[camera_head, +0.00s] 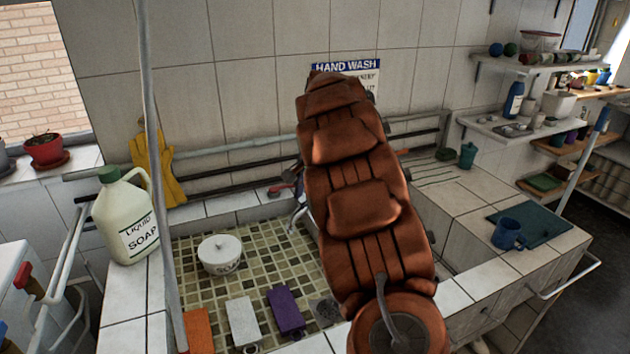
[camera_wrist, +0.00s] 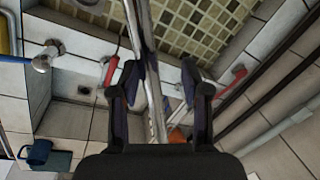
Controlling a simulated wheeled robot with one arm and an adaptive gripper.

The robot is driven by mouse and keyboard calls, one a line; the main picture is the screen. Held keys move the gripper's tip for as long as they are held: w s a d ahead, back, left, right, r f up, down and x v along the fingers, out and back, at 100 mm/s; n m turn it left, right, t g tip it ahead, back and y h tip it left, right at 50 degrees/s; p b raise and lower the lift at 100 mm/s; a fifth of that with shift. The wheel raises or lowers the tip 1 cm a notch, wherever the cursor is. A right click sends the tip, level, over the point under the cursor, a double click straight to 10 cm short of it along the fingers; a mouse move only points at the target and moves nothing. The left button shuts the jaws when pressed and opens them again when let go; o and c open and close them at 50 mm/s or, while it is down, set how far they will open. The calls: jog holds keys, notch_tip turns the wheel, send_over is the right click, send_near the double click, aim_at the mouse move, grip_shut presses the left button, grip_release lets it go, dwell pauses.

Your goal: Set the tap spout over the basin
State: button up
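The metal tap spout (camera_wrist: 151,80) runs up the middle of the wrist view, between the two fingers of my gripper (camera_wrist: 160,82). The fingers are apart; a gap shows on the right, and contact on the left is unclear. The spout's upper part overlaps the mosaic basin (camera_wrist: 195,20) in the picture; its height and exact tip are unclear. Red tap handles stand left (camera_wrist: 110,70) and right (camera_wrist: 232,80) of it. In the head view, my brown arm hides the gripper and most of the tap. The mosaic basin (camera_head: 265,250) lies left of the arm.
A white pot (camera_head: 220,255), a purple block (camera_head: 286,310) and a white block (camera_head: 243,322) are in the mosaic basin. A soap jug (camera_head: 125,220) stands at its left. A blue mug (camera_head: 508,233) is on the right counter. Pipes run along the wall.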

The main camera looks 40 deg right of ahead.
jog(key=shift+r, duration=0.3)
jog(key=shift+s+d+r+b, duration=0.1)
jog(key=shift+s+r+b, duration=0.2)
jog(key=shift+r, duration=0.85)
jog(key=shift+s+r+b, duration=0.15)
jog(key=shift+r+b, duration=0.3)
jog(key=shift+r, duration=0.7)
jog(key=shift+s+d+r+b, duration=0.1)
jog(key=shift+s+r+b, duration=0.2)
jog(key=shift+r, duration=0.85)
jog(key=shift+s+a+r, duration=0.1)
jog(key=shift+s+a, duration=0.1)
jog(key=shift+a, duration=0.35)
jog(key=shift+s+a, duration=0.2)
jog(key=shift+a, duration=0.3)
jog(key=shift+n+g, duration=0.3)
jog(key=shift+n, duration=0.4)
jog(key=shift+s+a+f, duration=0.15)
jog(key=shift+s+a, duration=0.45)
jog(key=shift+a, duration=0.3)
jog(key=shift+s+a+f, duration=0.15)
jog(key=shift+s+a, duration=0.45)
jog(key=shift+a, duration=0.3)
